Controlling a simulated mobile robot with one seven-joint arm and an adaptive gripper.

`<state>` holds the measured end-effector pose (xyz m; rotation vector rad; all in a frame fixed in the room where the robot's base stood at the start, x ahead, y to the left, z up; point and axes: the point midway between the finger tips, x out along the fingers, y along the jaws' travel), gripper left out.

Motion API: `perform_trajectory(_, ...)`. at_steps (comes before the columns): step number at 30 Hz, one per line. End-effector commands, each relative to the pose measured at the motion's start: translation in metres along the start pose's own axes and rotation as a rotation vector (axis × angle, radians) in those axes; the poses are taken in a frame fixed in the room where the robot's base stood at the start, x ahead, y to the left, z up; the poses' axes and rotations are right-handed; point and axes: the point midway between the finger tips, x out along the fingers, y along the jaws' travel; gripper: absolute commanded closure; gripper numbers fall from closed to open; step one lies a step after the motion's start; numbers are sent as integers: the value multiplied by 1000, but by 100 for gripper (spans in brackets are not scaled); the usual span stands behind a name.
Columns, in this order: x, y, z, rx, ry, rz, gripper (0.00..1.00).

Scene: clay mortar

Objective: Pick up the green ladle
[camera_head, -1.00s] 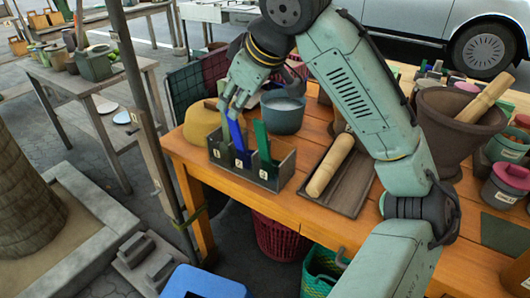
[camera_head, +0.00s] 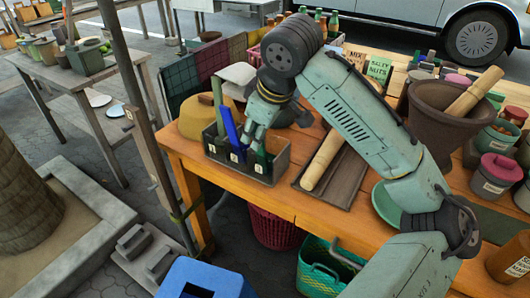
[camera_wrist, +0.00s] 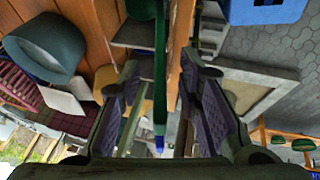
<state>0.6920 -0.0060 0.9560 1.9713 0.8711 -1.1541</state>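The green ladle (camera_head: 263,156) stands in the right compartment of a grey divided box (camera_head: 262,177). Its upper part is largely hidden by my gripper in the head view. The blue ladle (camera_head: 231,128) leans in the middle compartment, just left of my gripper. My gripper (camera_head: 255,142) points down over the right side of the box. In the wrist view, my gripper's two fingers (camera_wrist: 165,100) are apart, with the green ladle (camera_wrist: 161,50) showing between them and visible gaps at both sides.
A brown handle (camera_head: 217,103) stands in the left compartment. A tan round object (camera_head: 196,122) sits behind the box. A rolling pin (camera_head: 323,160) on a dark tray (camera_head: 345,180) lies to the right. A brown mortar (camera_head: 440,112) stands farther right.

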Motion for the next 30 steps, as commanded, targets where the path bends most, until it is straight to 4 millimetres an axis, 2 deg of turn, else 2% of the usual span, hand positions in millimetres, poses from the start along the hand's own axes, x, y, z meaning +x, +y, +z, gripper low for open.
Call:
perform_trajectory(3,9,0,0,0,0,-1,68)
perform_trajectory(10,10,0,0,0,0,-1,68)
perform_trajectory(24,10,0,0,-1,0,0,100)
perform_trajectory(30,10,0,0,-1,0,0,100)
